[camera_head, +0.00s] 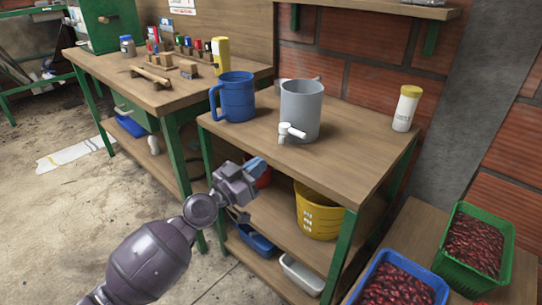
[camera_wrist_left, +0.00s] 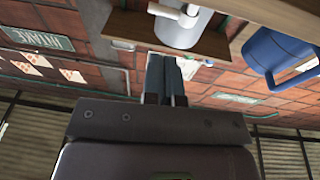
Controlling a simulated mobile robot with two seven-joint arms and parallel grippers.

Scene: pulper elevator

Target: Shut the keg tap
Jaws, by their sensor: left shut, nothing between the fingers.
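The keg is a grey cylinder (camera_head: 302,104) standing upright on the wooden table. Its white tap (camera_head: 290,132) sits low on the side facing me; I cannot tell from its lever whether it is open. My left gripper (camera_head: 258,164) is in front of the table's front edge, lower than the tap and left of it, apart from it. Its blue-grey fingers are together and empty. In the left wrist view, which looks upside down, the fingers (camera_wrist_left: 166,62) point toward the keg (camera_wrist_left: 180,34) and the white tap (camera_wrist_left: 172,12), with a gap between. My right gripper is not in view.
A blue mug (camera_head: 236,98) stands left of the keg, and a yellow-capped shaker (camera_head: 406,108) stands right. A yellow bucket (camera_head: 318,212) sits on the shelf below. Crates of red berries (camera_head: 470,250) are at lower right. The tabletop in front of the tap is clear.

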